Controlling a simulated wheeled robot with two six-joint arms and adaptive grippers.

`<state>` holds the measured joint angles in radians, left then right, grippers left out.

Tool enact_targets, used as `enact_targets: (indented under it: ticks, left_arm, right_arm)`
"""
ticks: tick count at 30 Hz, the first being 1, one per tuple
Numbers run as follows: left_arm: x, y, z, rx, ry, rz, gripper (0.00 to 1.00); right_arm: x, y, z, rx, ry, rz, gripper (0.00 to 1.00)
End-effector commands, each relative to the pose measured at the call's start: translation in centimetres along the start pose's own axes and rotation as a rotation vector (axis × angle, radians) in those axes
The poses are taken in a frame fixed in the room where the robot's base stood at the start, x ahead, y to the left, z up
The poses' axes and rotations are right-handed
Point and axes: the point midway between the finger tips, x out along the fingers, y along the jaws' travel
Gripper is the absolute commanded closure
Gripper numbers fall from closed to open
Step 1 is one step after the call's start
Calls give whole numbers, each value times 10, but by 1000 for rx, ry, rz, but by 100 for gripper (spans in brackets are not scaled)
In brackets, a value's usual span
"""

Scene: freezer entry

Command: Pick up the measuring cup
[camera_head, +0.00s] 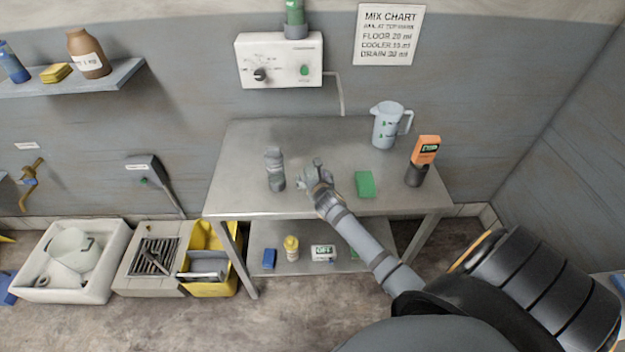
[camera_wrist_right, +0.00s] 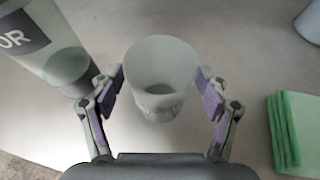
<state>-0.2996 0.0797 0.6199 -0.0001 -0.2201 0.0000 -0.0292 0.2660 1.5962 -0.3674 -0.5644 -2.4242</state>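The small, pale, translucent measuring cup (camera_wrist_right: 160,75) stands upright on the metal table, centred in the right wrist view. My right gripper (camera_wrist_right: 160,88) is open, with one finger on each side of the cup; the pads are very close to its wall, and I cannot tell whether they touch. In the head view my right gripper (camera_head: 314,173) is low over the table's middle, and the cup is mostly hidden there by the fingers. A larger clear jug (camera_head: 386,126) with a handle stands at the table's back right. My left gripper is not in view.
A grey bottle (camera_head: 275,168) stands close left of the right gripper. A green pad (camera_head: 365,184) lies to its right, and an orange-topped handheld device (camera_head: 425,150) stands further right. A white dispenser box (camera_head: 279,60) hangs above the table (camera_head: 240,150).

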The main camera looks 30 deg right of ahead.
Motion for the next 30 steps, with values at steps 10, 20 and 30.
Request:
enact_targets:
  ticks: [10, 20, 30]
  left_arm:
    - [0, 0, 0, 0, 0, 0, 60]
    - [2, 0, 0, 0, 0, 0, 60]
    - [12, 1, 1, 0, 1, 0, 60]
  right_arm:
    - [0, 0, 0, 0, 0, 0, 73]
    - [-3, 0, 7, 0, -2, 0, 73]
    - [-77, -11, 56, -11, -5, 1, 73]
